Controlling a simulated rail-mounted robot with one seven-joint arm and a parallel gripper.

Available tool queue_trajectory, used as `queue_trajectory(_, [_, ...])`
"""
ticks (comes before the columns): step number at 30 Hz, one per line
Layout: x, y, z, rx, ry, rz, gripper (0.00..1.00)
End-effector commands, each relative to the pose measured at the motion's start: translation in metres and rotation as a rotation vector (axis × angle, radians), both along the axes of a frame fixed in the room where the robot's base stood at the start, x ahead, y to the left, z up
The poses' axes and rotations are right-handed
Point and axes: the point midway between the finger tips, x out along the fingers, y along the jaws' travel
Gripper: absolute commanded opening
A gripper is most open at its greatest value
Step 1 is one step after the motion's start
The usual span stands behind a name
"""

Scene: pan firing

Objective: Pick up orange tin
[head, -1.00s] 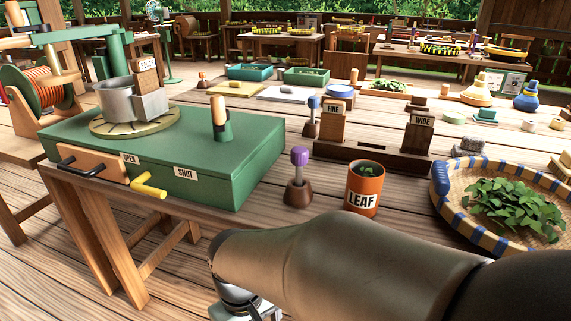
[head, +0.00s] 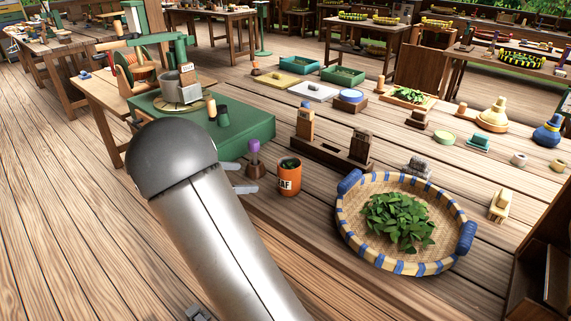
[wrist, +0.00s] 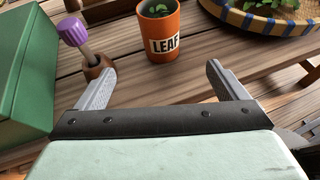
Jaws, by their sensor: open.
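The orange tin (head: 290,183) stands upright on the wooden table, with a LEAF label and green leaves inside.
A purple-knobbed tool on a brown base (wrist: 82,45) stands close to the left finger. A green box (head: 245,125) lies left of the tin. A woven basket of leaves (head: 352,225) is to its right. A dark wooden rack (head: 325,157) stands behind.

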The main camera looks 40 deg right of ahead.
Motion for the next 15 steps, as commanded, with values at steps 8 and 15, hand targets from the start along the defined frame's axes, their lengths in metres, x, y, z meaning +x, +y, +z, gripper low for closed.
queue_trajectory(8, [-0.002, -0.046, -0.017, -0.017, 0.016, 0.008, 0.92])
queue_trajectory(15, [-0.007, -0.092, -0.036, -0.015, 0.015, 0.007, 0.92])
